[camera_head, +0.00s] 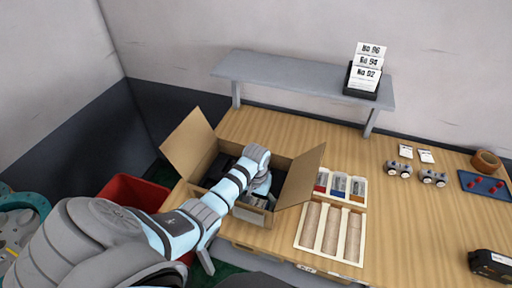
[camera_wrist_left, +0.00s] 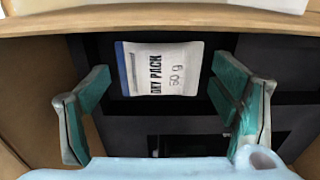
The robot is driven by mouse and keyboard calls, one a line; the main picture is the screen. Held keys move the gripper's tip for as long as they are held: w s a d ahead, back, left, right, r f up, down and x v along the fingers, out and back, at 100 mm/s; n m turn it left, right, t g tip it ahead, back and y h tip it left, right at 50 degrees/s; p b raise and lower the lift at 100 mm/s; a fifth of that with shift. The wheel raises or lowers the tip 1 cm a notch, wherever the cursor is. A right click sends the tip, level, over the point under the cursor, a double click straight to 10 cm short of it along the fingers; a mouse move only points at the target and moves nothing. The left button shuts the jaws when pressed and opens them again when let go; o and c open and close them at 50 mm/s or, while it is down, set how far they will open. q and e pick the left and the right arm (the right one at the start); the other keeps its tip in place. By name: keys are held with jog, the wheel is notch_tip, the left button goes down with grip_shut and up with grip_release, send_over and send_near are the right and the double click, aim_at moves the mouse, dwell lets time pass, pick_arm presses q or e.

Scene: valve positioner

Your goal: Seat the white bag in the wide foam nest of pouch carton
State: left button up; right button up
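The pouch carton (camera_head: 190,145) is an open brown box with raised flaps on the table. Its inside has black foam (camera_wrist_left: 220,125) with recesses. The white bag (camera_wrist_left: 163,68), printed "OXY PACK 50 G" with a blue strip on its left edge, lies flat in a dark foam recess near the carton wall in the left wrist view. My left gripper (camera_wrist_left: 165,95) is open, one teal finger on each side of the bag, with gaps between. In the head view my left gripper (camera_head: 258,190) is inside the carton and the bag is hidden. My right gripper is not in view.
A divided tray of small packs (camera_head: 341,187) and a tray of brown rolls (camera_head: 331,232) stand right of the carton. A red bin (camera_head: 132,192) is at left. A grey shelf (camera_head: 300,78) stands behind.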

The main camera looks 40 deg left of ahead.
pick_arm(q)
notch_tip(320, 180, up, 8)
jog(key=shift+f, duration=0.2)
dwell(0.3)
